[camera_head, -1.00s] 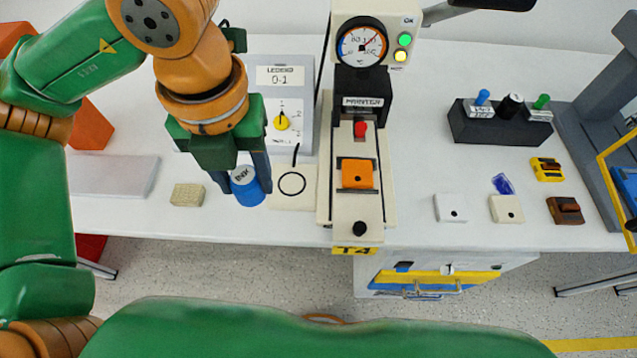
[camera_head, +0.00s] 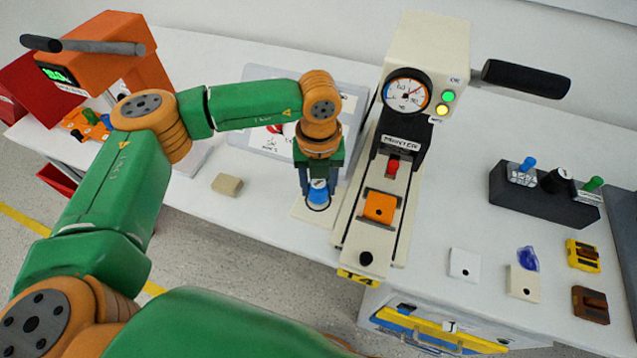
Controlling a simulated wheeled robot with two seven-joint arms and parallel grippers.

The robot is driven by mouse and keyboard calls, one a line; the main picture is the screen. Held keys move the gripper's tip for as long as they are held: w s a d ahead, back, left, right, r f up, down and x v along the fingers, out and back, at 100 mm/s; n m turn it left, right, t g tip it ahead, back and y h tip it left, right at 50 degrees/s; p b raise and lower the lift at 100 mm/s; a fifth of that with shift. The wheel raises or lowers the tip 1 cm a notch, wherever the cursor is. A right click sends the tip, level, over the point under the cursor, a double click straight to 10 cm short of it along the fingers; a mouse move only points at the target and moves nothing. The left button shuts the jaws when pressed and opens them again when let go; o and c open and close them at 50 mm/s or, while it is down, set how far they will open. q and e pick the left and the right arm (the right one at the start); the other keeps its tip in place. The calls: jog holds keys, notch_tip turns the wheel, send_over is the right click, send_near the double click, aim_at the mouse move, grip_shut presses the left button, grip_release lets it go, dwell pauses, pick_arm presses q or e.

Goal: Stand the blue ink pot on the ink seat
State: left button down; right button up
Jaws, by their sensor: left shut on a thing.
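The blue ink pot (camera_head: 317,195) is between the fingers of my left gripper (camera_head: 319,191), which is shut on it. The pot looks upright, its lower part close above or on the ink seat (camera_head: 306,214). The seat is a pale square plate with a black ring. The pot covers much of the ring, and I cannot tell whether it touches the plate. My right gripper is not in view.
The pad printer (camera_head: 384,180) stands just right of the seat, with an orange block (camera_head: 380,207) on its slide. A beige block (camera_head: 227,185) lies to the left. A dark rack (camera_head: 543,196) and several small pieces are at right.

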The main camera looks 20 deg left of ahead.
pick_arm(q)
jog(key=shift+f, duration=0.7)
jog(key=shift+f, duration=0.15)
jog(key=shift+c, duration=1.6)
grip_release()
